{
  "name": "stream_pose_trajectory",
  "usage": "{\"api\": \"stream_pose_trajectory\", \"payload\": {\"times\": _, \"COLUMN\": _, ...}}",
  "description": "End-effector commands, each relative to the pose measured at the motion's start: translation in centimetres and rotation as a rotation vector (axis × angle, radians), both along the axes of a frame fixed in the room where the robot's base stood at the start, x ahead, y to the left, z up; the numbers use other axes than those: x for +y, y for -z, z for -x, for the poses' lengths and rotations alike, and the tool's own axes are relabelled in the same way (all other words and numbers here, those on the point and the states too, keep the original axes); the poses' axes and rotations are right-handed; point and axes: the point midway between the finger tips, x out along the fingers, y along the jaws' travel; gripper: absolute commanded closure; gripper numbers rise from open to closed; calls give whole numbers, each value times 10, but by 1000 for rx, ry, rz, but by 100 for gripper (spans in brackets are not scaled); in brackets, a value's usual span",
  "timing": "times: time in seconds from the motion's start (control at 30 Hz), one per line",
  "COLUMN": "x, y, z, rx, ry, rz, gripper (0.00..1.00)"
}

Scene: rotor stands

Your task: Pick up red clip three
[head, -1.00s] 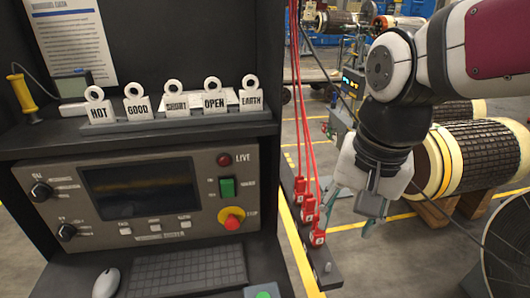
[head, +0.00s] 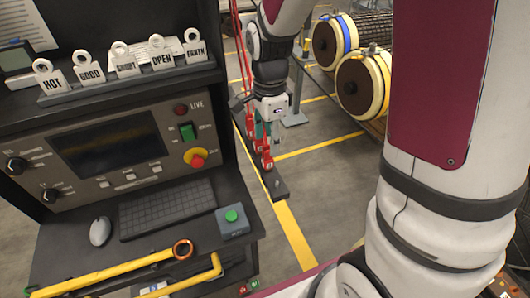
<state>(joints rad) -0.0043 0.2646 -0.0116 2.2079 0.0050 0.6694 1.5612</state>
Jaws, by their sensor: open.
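Red clips with red cables stand in a row on a dark bar (head: 276,188) beside the console. The nearest red clip (head: 267,160) shows clearly at the bar's near end. Another red clip (head: 251,143) shows behind it, partly covered. I cannot read numbers on the clips, so I cannot tell which is three. My gripper (head: 262,131) points down over the row, with its greenish fingers close to the clips. It is open. Whether a finger touches a clip cannot be told, and my arm hides part of the row.
The console with a control panel (head: 110,150), keyboard (head: 168,208), mouse (head: 100,231) and green-button box (head: 232,220) stands at left. Yellow-handled tools (head: 110,272) lie at the front. Rotors (head: 365,85) rest at back right. Floor right of the bar is clear.

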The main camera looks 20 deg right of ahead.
Motion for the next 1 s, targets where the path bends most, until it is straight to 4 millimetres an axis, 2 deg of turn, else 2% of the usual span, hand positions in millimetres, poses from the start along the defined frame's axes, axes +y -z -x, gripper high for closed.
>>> {"api": "stream_pose_trajectory", "payload": {"times": 0.1, "x": 0, "y": 19, "z": 1, "rx": 4, "ry": 0, "rz": 0, "gripper": 54}}
{"api": "stream_pose_trajectory", "payload": {"times": 0.43, "x": 1, "y": 42, "z": 1, "rx": 3, "ry": 0, "rz": 0, "gripper": 54}}
{"api": "stream_pose_trajectory", "payload": {"times": 0.7, "x": 2, "y": 75, "z": 0, "rx": 4, "ry": 0, "rz": 0, "gripper": 54}}
{"api": "stream_pose_trajectory", "payload": {"times": 1.0, "x": 2, "y": 84, "z": -1, "rx": 0, "ry": -2, "rz": 0, "gripper": 54}}
